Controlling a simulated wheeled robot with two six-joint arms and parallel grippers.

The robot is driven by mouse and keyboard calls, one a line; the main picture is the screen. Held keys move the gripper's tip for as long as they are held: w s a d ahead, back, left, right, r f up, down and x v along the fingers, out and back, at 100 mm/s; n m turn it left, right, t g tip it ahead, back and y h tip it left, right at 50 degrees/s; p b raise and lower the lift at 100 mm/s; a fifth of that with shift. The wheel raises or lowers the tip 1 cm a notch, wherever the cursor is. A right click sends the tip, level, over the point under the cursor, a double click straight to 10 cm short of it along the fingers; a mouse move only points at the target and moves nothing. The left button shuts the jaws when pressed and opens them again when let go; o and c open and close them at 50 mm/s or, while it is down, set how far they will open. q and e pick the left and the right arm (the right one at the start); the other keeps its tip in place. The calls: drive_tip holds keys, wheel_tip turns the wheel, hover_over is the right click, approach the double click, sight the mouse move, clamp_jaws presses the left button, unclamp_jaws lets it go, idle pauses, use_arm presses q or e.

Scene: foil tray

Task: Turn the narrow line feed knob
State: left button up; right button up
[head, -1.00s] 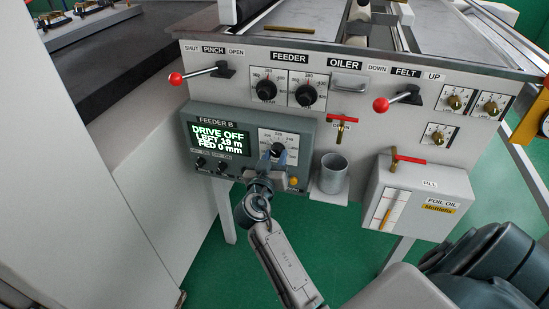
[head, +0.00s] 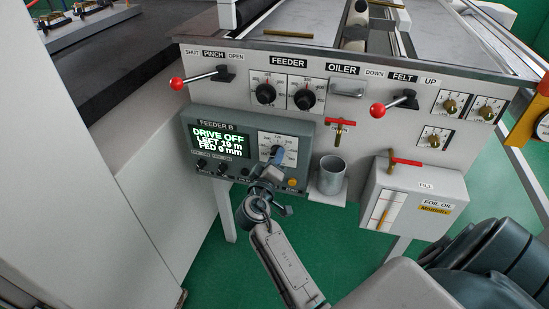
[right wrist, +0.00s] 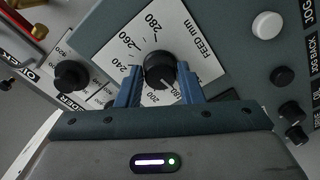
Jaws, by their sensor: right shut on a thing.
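The feed knob (right wrist: 159,71) is a round black knob on a white dial plate marked "FEED mm" (right wrist: 200,50) in the right wrist view. My right gripper (right wrist: 158,88) has its two blue fingers on either side of the knob, shut on it. A pale mark on the knob seems to lie near the 180 to 200 figures, too small to be sure. In the head view the dial plate (head: 291,143) is on the grey Feeder B panel (head: 300,133), and my right gripper (head: 276,155) covers most of the knob. My left gripper is not in view.
The Feeder B screen (head: 211,138) reads DRIVE OFF, LEFT 19 m, FED 0 mm. Small black knobs (head: 201,163) sit below it. Two larger feeder knobs (head: 265,94) are above. A grey cup (head: 331,176) stands close right of the panel; a red-handled valve (head: 340,122) is above it.

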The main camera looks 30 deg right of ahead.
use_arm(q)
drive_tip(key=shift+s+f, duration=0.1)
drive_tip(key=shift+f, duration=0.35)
use_arm(e)
drive_tip(key=shift+r+n, duration=0.1)
drive_tip(key=shift+n, duration=0.2)
drive_tip(key=o, duration=1)
drive_tip(key=shift+c, duration=0.2)
drive_tip(key=shift+w, duration=0.1)
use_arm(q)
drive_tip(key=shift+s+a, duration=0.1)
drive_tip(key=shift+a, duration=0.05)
use_arm(e)
drive_tip(key=shift+f, duration=0.2)
